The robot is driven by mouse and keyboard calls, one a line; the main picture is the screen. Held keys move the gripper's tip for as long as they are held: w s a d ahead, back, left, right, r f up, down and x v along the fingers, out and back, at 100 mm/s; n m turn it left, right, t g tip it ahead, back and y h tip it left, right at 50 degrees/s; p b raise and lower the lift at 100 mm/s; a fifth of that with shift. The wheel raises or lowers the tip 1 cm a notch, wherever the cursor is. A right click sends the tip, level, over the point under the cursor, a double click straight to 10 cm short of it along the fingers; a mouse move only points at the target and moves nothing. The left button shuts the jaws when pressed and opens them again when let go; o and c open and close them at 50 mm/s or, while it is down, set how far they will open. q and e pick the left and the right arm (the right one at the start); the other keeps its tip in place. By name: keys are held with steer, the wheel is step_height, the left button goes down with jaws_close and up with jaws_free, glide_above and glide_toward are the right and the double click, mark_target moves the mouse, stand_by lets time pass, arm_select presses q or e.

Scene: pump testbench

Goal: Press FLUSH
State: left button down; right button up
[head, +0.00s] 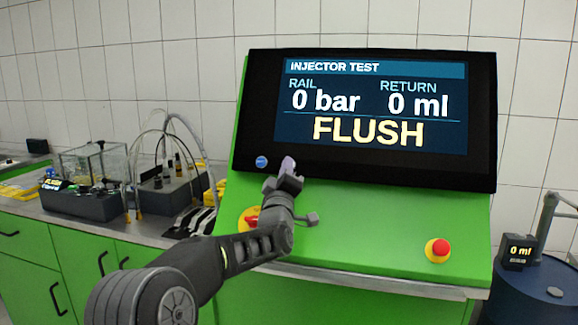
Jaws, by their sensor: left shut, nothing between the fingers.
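The green test bench console carries a dark screen panel (375,110). It reads INJECTOR TEST, RAIL 0 bar, RETURN 0 ml and, in large yellow letters, FLUSH (368,132). A small round blue button (261,162) sits on the black lower bezel at the left. My left gripper (288,165) is shut and empty, its tip just to the right of the blue button in the picture. It covers part of the bezel there. I cannot tell whether it touches the panel. My right gripper is not in view.
A red knob on a yellow plate (247,222) is partly behind my left arm. A red mushroom button on yellow (438,250) is at the console's lower right. Hoses and a dark unit (170,190) stand on the left counter. A blue drum (540,290) stands at right.

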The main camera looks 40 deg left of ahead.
arm_select(q)
steer(key=shift+s, duration=0.15)
steer(key=shift+s+d+r+b, duration=0.3)
steer(key=shift+s+r+b, duration=0.05)
steer(key=shift+s+b, duration=0.25)
steer(key=shift+s, duration=0.1)
steer(key=shift+s+d+r+b, duration=0.25)
steer(key=shift+s+r, duration=0.1)
steer(key=shift+s, duration=0.35)
steer(key=shift+s+d+r+b, duration=0.25)
steer(key=shift+s+r, duration=0.1)
steer(key=shift+s, duration=0.3)
steer(key=shift+s+d+r+b, duration=0.25)
steer(key=shift+s+r, duration=0.1)
steer(key=shift+s, duration=0.35)
